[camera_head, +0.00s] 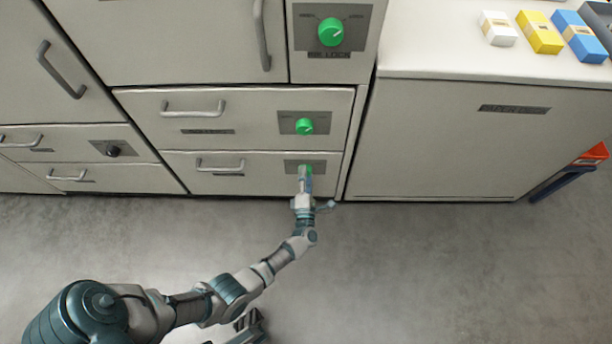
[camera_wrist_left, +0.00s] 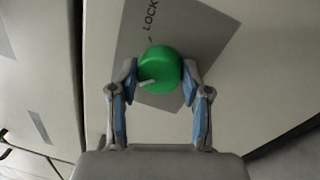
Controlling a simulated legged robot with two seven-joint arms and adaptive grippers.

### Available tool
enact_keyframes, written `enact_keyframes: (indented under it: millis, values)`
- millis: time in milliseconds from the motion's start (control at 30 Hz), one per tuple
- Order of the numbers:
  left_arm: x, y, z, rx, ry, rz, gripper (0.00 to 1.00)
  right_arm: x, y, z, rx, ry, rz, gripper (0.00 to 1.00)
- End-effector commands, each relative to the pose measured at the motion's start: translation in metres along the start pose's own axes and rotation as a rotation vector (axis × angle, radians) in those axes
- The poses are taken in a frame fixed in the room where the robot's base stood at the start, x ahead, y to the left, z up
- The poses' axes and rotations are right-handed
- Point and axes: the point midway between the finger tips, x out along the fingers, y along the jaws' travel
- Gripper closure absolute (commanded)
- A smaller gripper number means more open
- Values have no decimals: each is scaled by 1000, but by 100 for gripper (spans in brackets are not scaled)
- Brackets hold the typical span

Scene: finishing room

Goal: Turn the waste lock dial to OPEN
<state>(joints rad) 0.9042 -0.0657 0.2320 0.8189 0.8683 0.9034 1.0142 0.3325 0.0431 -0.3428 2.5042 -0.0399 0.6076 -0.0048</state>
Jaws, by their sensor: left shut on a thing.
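The green dial (camera_wrist_left: 160,68) sits on a grey label plate on a drawer front in the left wrist view. It carries a pale pointer mark at its lower left, and the word LOCK shows on the plate (camera_wrist_left: 190,30). In the head view the lowest green dial (camera_head: 307,169) is partly hidden by my left gripper (camera_head: 305,182). My left gripper, also in the left wrist view (camera_wrist_left: 159,85), has its two fingers on opposite sides of the dial and is shut on it. Which word the pointer faces is not readable.
Two more green dials, a middle one (camera_head: 304,126) and a large upper one (camera_head: 331,32), sit above. A black knob (camera_head: 113,150) is at the left. A white counter (camera_head: 440,50) at the right bears white, yellow and blue boxes. The grey floor (camera_head: 420,270) in front is clear.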

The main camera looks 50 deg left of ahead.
Motion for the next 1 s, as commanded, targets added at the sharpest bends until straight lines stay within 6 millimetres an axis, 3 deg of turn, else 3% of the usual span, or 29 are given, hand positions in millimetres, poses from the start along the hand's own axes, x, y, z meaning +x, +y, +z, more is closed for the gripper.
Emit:
enact_keyframes:
  millis: [33,767,800,900,1000]
  values:
    - [-3,-6,-8,-13,13,-9,87,-2,0,1,0,-3,1,60]
    - [-3,-8,-9,-94,22,-10,87,-2,0,1,0,-4,1,60]
    - [-3,-8,-9,-94,22,-10,45,-2,0,1,0,-4,1,60]
    - [-2,-7,-8,-94,20,-9,27,-2,0,1,0,-3,1,60]
    - [-2,-4,-6,-96,17,-5,27,-2,0,1,0,-3,1,60]
